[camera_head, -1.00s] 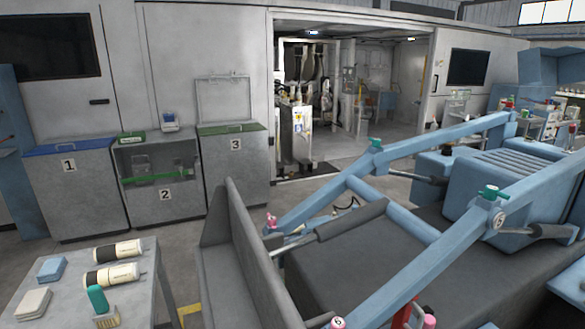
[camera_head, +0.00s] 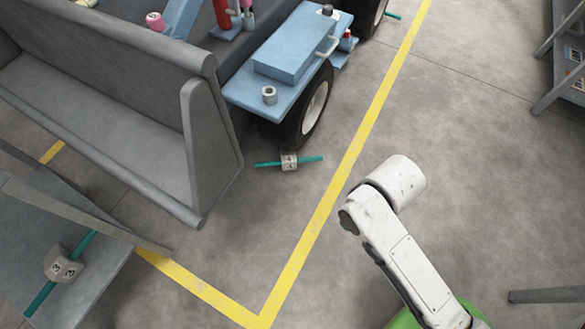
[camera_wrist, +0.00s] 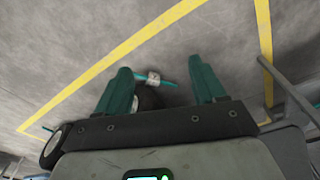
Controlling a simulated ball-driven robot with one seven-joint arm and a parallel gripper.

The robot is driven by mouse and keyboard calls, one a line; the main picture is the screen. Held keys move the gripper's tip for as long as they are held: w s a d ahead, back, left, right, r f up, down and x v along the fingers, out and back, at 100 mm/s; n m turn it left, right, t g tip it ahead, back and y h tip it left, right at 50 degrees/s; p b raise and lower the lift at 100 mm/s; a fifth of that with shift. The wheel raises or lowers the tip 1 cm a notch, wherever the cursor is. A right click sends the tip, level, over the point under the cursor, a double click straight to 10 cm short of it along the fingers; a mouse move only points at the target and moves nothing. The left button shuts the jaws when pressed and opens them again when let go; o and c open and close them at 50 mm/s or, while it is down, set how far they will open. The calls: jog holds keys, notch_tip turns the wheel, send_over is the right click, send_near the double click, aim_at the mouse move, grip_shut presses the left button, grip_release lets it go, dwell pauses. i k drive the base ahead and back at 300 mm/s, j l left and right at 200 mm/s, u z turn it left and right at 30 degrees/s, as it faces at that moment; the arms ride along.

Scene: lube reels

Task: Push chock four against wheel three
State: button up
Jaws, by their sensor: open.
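Chock four (camera_head: 289,161), a pale block marked 4 with a teal bar through it, lies on the floor by a black-tyred wheel (camera_head: 313,105) at the bench's near corner. I cannot read a number on this wheel. The chock is close to the tyre's foot; I cannot tell whether they touch. In the wrist view the chock (camera_wrist: 153,79) shows between my gripper's (camera_wrist: 160,70) two teal fingers, apart and empty, with the chock beyond them on the floor. A dark tyre (camera_wrist: 150,98) shows partly behind the gripper body. My gripper is outside the head view.
Another chock (camera_head: 62,268), marked 3, lies on a grey surface at lower left. A grey bench (camera_head: 110,90) stands left of the wheel. A blue step (camera_head: 270,75) juts over it. A yellow floor line (camera_head: 340,175) runs right of the chock.

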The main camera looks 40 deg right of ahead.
aim_at(289, 161)
jog(key=u, duration=0.3)
jog(key=i+l+u, duration=0.1)
jog(key=l+u, duration=0.45)
jog(key=u, duration=0.2)
jog(key=l+u, duration=0.5)
jog(key=l, duration=0.55)
jog(key=k+l+u, duration=0.1)
jog(key=l, duration=0.5)
jog(key=k+l+u, duration=0.1)
jog(key=l, duration=0.5)
